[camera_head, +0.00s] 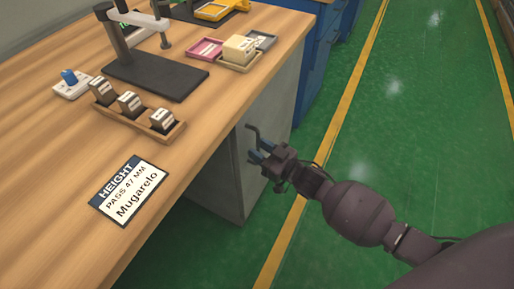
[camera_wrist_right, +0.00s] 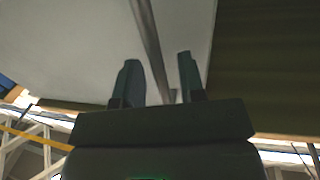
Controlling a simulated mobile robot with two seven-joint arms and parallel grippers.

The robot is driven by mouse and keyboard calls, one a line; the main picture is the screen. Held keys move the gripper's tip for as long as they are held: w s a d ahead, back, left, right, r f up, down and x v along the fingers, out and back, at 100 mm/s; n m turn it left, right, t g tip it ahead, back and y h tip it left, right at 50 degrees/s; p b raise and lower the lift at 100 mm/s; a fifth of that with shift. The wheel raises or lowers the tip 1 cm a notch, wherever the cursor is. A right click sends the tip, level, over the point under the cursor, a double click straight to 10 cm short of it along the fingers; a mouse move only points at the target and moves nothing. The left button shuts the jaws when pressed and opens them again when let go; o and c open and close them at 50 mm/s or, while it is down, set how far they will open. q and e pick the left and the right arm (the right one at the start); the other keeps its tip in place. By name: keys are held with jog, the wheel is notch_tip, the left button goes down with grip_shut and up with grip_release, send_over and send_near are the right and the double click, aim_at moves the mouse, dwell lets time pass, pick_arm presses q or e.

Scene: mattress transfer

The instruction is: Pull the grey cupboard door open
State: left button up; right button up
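The grey cupboard (camera_head: 228,165) stands under the wooden workbench, and its door (camera_head: 280,95) looks closed. A dark bent bar handle (camera_head: 252,130) sticks out from the door. My right gripper (camera_head: 261,151) is at the lower part of this handle, in front of the door. In the right wrist view the pale door panel (camera_wrist_right: 70,50) fills the upper left. The handle bar (camera_wrist_right: 150,45) runs down between the two fingers of my right gripper (camera_wrist_right: 158,75). The fingers are apart, with gaps beside the bar. My left gripper is not in view.
The workbench top (camera_head: 60,170) holds a label card (camera_head: 128,190), a wooden rack of blocks (camera_head: 138,112), a black stand (camera_head: 155,72) and small trays (camera_head: 205,48). A blue cabinet (camera_head: 320,50) stands beyond. The green floor (camera_head: 420,120) to the right is clear.

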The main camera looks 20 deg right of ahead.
jog(key=shift+w+a, duration=0.2)
jog(key=shift+w, duration=0.15)
grip_shut()
